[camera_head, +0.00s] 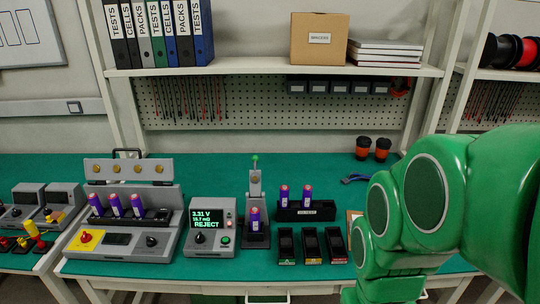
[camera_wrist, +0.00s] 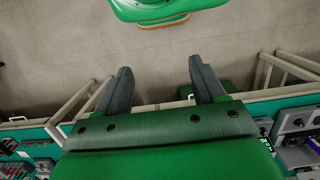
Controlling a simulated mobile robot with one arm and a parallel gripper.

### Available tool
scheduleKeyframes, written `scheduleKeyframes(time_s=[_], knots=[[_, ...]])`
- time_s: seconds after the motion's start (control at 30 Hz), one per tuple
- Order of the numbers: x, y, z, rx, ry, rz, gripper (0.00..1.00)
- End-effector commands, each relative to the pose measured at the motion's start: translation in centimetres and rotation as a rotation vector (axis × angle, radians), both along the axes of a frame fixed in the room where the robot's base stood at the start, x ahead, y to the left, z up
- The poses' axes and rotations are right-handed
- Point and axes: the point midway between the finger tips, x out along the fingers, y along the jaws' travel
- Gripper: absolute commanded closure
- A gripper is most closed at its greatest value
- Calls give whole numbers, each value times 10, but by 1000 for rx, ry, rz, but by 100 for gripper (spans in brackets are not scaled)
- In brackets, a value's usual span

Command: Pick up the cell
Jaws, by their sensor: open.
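One purple cell with a pinkish top (camera_head: 255,218) stands upright in the grey test stand (camera_head: 255,187), mid-bench. Two similar cells (camera_head: 284,194) stand in a black rack (camera_head: 307,214) to its right. Three more purple cells (camera_head: 116,206) stand tilted in the grey unit (camera_head: 130,247) at the left. Which cell is the task's one is not marked. My gripper (camera_wrist: 160,66) shows in the wrist view with its two dark fingers spread apart and nothing between them. Floor shows beyond the fingertips, and no cell is near. In the head view my gripper cannot be made out.
A meter (camera_head: 210,227) reads 3.31 V and REJECT. Three black bins with green, yellow and red labels (camera_head: 310,245) stand at the front. A shelf (camera_head: 270,66) overhangs the back. My green arm covers the right side.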

Motion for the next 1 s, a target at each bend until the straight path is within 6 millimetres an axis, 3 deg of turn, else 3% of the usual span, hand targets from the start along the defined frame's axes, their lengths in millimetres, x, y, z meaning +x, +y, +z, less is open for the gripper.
scheduleKeyframes(time_s=[0.13,0.27,0.67,1.0], knots=[[4,0,0,0,-2,2,31],[23,3,0,1,-16,13,31],[135,20,-4,7,-123,69,31],[229,44,-20,17,-210,117,31]])
